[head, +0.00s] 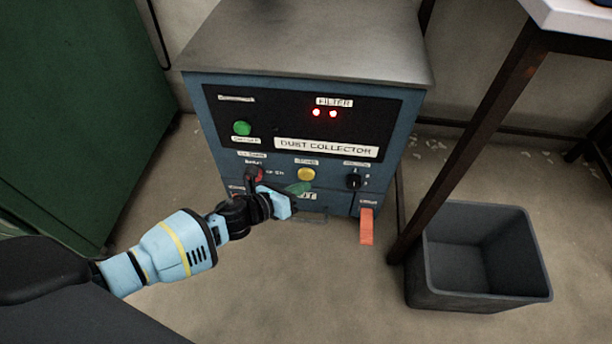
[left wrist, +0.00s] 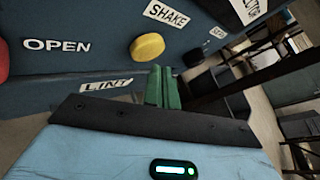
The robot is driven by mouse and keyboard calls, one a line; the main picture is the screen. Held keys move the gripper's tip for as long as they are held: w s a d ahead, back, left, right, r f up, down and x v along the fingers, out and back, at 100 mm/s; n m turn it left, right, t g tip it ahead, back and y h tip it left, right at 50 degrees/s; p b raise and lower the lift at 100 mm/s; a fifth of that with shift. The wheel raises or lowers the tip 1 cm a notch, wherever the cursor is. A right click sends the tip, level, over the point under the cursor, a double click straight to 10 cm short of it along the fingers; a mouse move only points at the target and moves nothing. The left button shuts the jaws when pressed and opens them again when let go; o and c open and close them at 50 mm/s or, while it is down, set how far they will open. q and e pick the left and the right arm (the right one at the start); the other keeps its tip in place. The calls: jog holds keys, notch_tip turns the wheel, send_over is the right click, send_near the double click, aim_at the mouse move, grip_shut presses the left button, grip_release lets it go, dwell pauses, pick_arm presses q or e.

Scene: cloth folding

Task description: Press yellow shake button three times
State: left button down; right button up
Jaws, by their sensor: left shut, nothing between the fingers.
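The yellow shake button (head: 306,174) is on the front panel of the blue dust collector (head: 207,120). In the left wrist view the yellow button (left wrist: 147,47) sits below a white SHAKE label (left wrist: 166,14). My left gripper (head: 299,188) is shut and empty, with its green fingertips just below the button in the head view. In the left wrist view the shut green fingers (left wrist: 162,86) point up toward the panel, below and slightly right of the button. My right gripper is in neither view.
A red knob (head: 254,174), a green button (head: 242,128) and a black rotary switch (head: 354,181) share the panel. Two red lights glow under FILTER. An orange handle (head: 366,226) hangs at lower right. A grey bin (head: 480,287) and a table leg (head: 465,150) stand to the right.

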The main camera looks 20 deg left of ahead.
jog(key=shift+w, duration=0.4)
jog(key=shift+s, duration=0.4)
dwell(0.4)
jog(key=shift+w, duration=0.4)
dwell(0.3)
pick_arm(q)
jog(key=shift+w+a, duration=0.15)
jog(key=shift+w, duration=0.25)
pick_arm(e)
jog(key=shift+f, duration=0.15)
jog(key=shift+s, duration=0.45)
